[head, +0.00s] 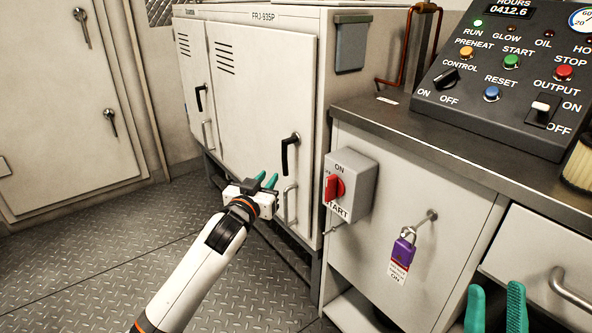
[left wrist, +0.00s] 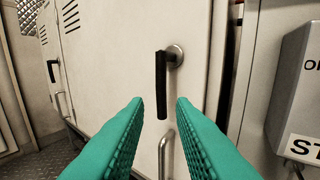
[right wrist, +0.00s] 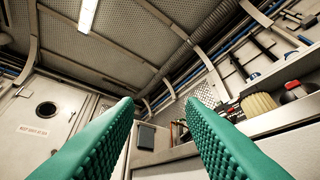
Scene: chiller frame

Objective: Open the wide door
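The wide door (head: 262,90) is the broad cream panel on the front of the chiller cabinet, and it looks closed. Its black lever handle (head: 288,153) hangs down near the door's right edge, with a pale bar handle (head: 290,204) below it. My left gripper (head: 266,181) is in front of the door, left of and a little below the black lever. In the left wrist view the black lever (left wrist: 161,84) stands beyond and between the open green fingers, apparently untouched. My right gripper (head: 496,310) is open and empty at the lower right; its wrist view (right wrist: 162,110) faces the ceiling.
A narrower door (head: 194,80) with its own black lever is left of the wide door. A grey box with a red switch (head: 335,188) and a purple padlock (head: 404,250) are on the counter front to the right. The diamond-plate floor (head: 90,270) is clear at left.

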